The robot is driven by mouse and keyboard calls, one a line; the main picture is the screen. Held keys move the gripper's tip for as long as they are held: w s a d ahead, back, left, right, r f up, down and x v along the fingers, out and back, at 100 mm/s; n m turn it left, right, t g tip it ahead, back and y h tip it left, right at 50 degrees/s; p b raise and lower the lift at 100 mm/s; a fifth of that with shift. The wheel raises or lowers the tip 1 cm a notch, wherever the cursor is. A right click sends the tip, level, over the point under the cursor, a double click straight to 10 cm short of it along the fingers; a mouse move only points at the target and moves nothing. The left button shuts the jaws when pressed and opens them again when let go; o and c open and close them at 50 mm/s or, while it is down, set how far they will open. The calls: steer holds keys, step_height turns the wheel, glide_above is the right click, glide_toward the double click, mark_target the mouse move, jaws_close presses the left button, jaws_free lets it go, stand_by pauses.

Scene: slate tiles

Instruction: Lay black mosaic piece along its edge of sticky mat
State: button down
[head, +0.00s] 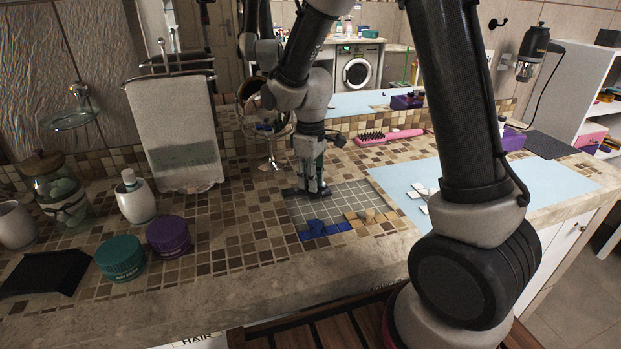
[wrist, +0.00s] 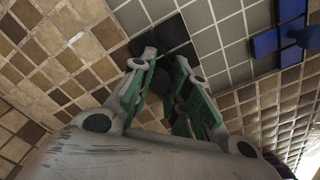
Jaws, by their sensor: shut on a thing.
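The sticky mat (head: 350,194) is a grey grid on the tiled counter; it also shows in the wrist view (wrist: 232,28). My gripper (head: 314,188) is low over the mat's far left part, pointing down. In the wrist view its green-padded fingers (wrist: 166,68) are shut on a black mosaic piece, mostly hidden between them. Black pieces (wrist: 172,32) lie along the mat's edge just beyond the fingertips; in the head view they show as a dark patch (head: 291,192) beside the gripper. I cannot tell whether the held piece touches the mat.
Blue pieces (head: 325,229) and tan pieces (head: 370,216) lie along the mat's near edge. White pieces (head: 420,191) lie on a pale blue sheet (head: 392,178) to the right. A round mirror (head: 268,160) stands behind left. Purple (head: 168,236) and teal (head: 121,258) jars stand left.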

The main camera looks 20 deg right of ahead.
steer(key=shift+f, duration=0.6)
stand_by(0.7)
steer(key=c, duration=1.3)
jaws_free()
steer(key=shift+r, duration=0.1)
step_height(320, 180, up, 12)
steer(key=shift+f, duration=0.1)
steer(key=s+d+r+m+t, duration=0.1)
steer(key=s+d+r+m, duration=0.2)
steer(key=s+d, duration=0.2)
steer(key=s+d+r+m+t, duration=0.2)
steer(key=s+d, duration=0.3)
steer(key=s, duration=0.5)
steer(key=s+d+r+m+t, duration=0.1)
steer(key=s+d+r+m, duration=0.3)
steer(key=s, duration=0.4)
steer(key=shift+d+r, duration=0.25)
steer(key=shift+d, duration=0.2)
